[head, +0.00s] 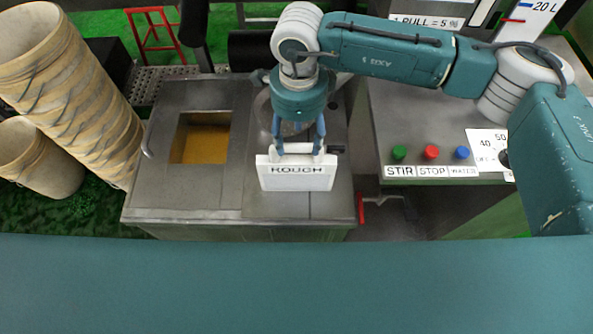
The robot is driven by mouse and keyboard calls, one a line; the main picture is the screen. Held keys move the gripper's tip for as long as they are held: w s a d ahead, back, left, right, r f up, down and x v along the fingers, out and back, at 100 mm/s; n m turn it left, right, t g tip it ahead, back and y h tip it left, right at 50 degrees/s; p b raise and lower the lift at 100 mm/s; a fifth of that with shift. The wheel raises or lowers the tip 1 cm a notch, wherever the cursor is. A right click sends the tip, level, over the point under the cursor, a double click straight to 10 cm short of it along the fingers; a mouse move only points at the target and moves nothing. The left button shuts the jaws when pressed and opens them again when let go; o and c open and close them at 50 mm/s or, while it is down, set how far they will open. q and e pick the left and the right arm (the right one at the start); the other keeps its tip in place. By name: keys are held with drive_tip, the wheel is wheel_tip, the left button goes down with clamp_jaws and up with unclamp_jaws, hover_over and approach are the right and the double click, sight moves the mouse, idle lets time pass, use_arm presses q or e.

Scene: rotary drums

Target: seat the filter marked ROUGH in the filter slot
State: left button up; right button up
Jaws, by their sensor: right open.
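The white filter marked ROUGH (295,182) is at the front right of the grey metal cabinet top (215,205), its label facing me. My right gripper (299,146) points down from above at the filter's upper edge. Its blue fingers are apart, one toward each side of the filter's top middle. I cannot tell whether they touch it. No filter slot can be made out; whether one lies under the filter is hidden. My left gripper is not in view.
A square opening (200,140) with a yellow-brown content is left of the filter. Stacked buckets (75,90) stand at the left. On the right, a console has green, red (431,152) and blue buttons. A red stool (155,35) is behind.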

sight(298, 149)
wheel_tip(298, 149, down, 4)
drive_tip(key=b, duration=0.2)
drive_tip(key=shift+w+r+b, duration=0.1)
drive_tip(key=shift+w+b, duration=0.05)
drive_tip(key=shift+b, duration=0.15)
drive_tip(key=shift+f, duration=0.25)
wheel_tip(298, 149, down, 4)
drive_tip(key=shift+f+p, duration=0.2)
drive_tip(key=shift+p, duration=0.6)
drive_tip(key=f+p, duration=0.1)
drive_tip(key=f, duration=0.1)
drive_tip(key=f+p, duration=0.1)
drive_tip(key=f, duration=0.1)
drive_tip(key=shift+a+f, duration=0.2)
drive_tip(key=shift+f, duration=0.2)
drive_tip(key=shift+w+f, duration=0.1)
drive_tip(key=shift+f, duration=0.4)
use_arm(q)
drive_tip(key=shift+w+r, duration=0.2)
use_arm(e)
clamp_jaws()
drive_tip(key=shift+r, duration=0.1)
